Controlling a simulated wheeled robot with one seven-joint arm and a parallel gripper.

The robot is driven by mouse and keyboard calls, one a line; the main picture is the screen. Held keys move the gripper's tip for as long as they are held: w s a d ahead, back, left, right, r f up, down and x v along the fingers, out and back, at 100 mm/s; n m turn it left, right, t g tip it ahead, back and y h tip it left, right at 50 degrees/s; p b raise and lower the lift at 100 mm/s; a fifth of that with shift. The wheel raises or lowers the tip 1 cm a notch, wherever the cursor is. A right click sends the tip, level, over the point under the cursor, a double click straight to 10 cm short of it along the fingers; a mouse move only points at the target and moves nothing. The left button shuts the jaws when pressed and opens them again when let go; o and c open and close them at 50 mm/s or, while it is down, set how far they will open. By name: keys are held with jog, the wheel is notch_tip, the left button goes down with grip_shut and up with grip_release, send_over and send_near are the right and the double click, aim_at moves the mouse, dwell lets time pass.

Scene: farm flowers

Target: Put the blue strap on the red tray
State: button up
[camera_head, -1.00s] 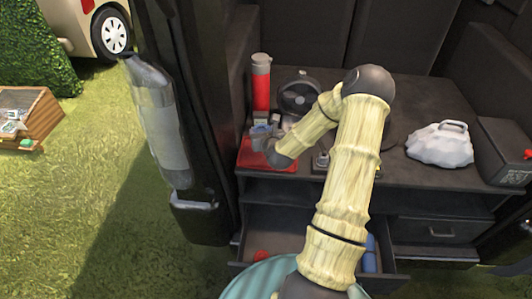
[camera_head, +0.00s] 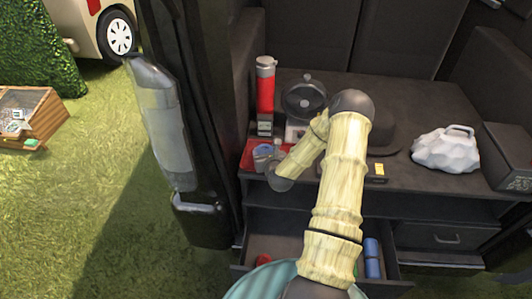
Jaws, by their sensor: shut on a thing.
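The red tray (camera_head: 247,154) lies at the left end of the dark countertop, partly hidden by my gripper. My gripper (camera_head: 266,156) is low over the tray, with its wrist bent at the tray's front right. It is shut on the blue strap (camera_head: 263,149), a small blue coil that shows at the fingertips. Whether the strap touches the tray cannot be told from this view.
A red bottle (camera_head: 265,90) and a round dark fan-like object (camera_head: 304,98) stand behind the tray. A dark hat (camera_head: 378,130) and a white lumpy container (camera_head: 446,149) are to the right. An open drawer below holds a blue roll (camera_head: 372,258).

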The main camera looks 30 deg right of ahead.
jog(key=shift+f, duration=0.15)
jog(key=o, duration=1.1)
jog(key=shift+r, duration=0.3)
jog(key=shift+s+a, duration=0.1)
jog(key=shift+s, duration=0.2)
jog(key=v, duration=1.1)
jog(key=shift+s, duration=0.25)
jog(key=shift+a+r, duration=0.1)
